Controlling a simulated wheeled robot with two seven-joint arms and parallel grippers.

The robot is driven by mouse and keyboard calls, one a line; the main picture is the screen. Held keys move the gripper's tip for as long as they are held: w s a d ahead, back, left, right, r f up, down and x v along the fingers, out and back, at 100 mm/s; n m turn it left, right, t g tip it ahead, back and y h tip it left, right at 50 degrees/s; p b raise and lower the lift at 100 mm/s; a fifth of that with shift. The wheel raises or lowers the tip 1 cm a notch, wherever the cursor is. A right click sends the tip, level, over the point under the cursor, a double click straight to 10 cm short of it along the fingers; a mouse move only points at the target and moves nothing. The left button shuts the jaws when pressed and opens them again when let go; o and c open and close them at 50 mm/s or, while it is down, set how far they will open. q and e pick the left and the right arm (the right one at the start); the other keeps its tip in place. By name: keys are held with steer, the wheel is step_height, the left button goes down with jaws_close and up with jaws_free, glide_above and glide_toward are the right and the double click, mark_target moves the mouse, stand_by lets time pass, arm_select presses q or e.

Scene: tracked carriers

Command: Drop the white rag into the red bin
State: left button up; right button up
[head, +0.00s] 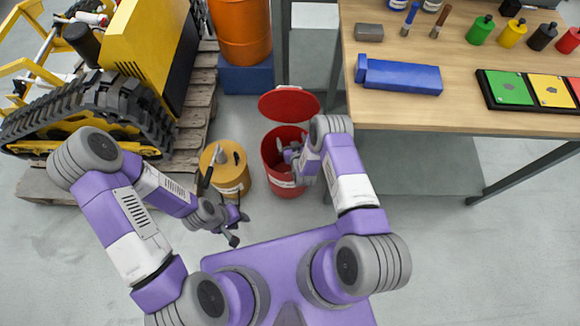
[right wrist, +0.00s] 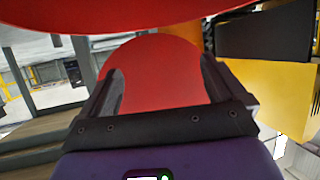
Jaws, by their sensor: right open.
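The red bin (head: 283,181) stands on the floor in the middle of the head view, with its round red lid (head: 289,103) raised behind it. My right gripper (head: 288,152) is at the bin's mouth, partly hiding the opening. In the right wrist view its two fingers (right wrist: 160,88) are apart, with no rag between them and a red surface filling the view beyond. My left gripper (head: 238,228) hangs empty, fingers apart, in front of the yellow can. I cannot make out the white rag in either view; the bin's inside is largely hidden.
A yellow can (head: 229,181) stands close left of the bin. An orange drum (head: 241,35) on a blue base is behind. A yellow tracked machine (head: 145,45) rests on pallets at left. The workbench (head: 440,110) at right holds bottles, tools and a blue block (head: 400,77).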

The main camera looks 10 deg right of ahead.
steer(key=p+v, duration=0.3)
steer(key=v, duration=0.4)
steer(key=shift+s, duration=0.25)
steer(key=shift+r, duration=0.2)
steer(key=s+a+r+m+g+y+p, duration=0.1)
steer(key=s+a+r+g+y+p, duration=0.1)
steer(key=s+r+g, duration=0.4)
steer(key=s+a+r+m+g+y+p, duration=0.1)
steer(key=s+a+r+g+p, duration=0.3)
steer(key=s, duration=1.2)
step_height(320, 180, up, 6)
steer(key=g+y, duration=0.1)
steer(key=g, duration=0.2)
steer(key=shift+s, duration=0.2)
